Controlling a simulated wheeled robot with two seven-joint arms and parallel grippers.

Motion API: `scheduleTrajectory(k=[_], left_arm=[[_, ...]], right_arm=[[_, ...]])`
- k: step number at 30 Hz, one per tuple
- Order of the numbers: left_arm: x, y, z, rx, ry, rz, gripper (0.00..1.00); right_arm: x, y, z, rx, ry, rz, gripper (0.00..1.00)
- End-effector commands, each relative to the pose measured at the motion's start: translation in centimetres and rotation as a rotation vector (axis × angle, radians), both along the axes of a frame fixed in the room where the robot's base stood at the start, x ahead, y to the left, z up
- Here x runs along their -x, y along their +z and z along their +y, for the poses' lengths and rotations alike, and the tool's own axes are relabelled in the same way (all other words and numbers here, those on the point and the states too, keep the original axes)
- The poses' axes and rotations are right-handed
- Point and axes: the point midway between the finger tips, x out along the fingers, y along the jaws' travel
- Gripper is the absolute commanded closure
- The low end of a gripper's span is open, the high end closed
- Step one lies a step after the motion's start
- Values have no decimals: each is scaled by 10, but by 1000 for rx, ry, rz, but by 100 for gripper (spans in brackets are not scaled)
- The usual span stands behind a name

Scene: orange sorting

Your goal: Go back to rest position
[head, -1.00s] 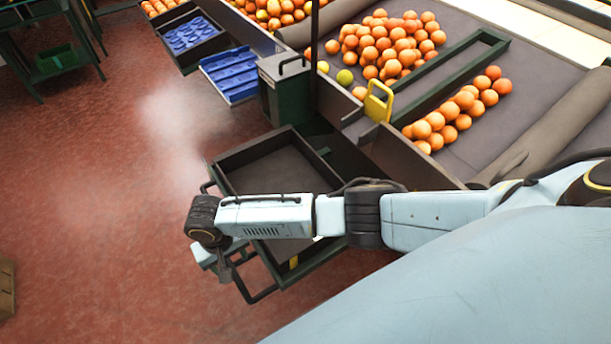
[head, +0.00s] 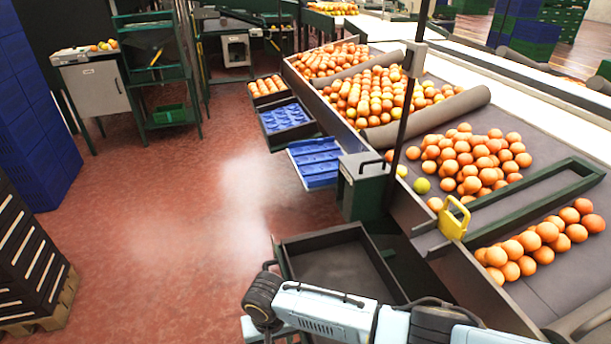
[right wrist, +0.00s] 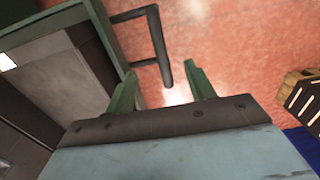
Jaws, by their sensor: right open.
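My right arm comes in from the lower right in the head view, and its wrist is at the left side of the empty dark tray (head: 345,268). My right gripper (right wrist: 164,82) shows in the right wrist view with its two green fingers apart and nothing between them. The tray's green rim (right wrist: 103,30) and dark bar handle (right wrist: 160,45) are just beyond the fingers; I cannot tell if a finger touches the handle. In the head view the fingers are cut off by the bottom edge. My left gripper is not in view.
A sorting conveyor with piles of oranges (head: 475,158) runs along the right. Blue trays (head: 316,162) sit on its left side. Dark crates on a pallet (head: 40,318) and blue crates (head: 35,110) stand at the left. The red floor (head: 190,210) between is clear.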

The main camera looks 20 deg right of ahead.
Motion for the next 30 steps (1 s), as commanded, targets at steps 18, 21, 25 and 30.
scheduleTrajectory(k=[18,21,25,30], left_arm=[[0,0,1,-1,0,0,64],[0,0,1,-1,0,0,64],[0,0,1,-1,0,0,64],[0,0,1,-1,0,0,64]], right_arm=[[109,59,-9,-318,169,-155,45],[122,71,-45,-285,158,-208,45],[137,84,-85,-229,147,-253,45],[155,98,-127,-150,137,-286,45]])
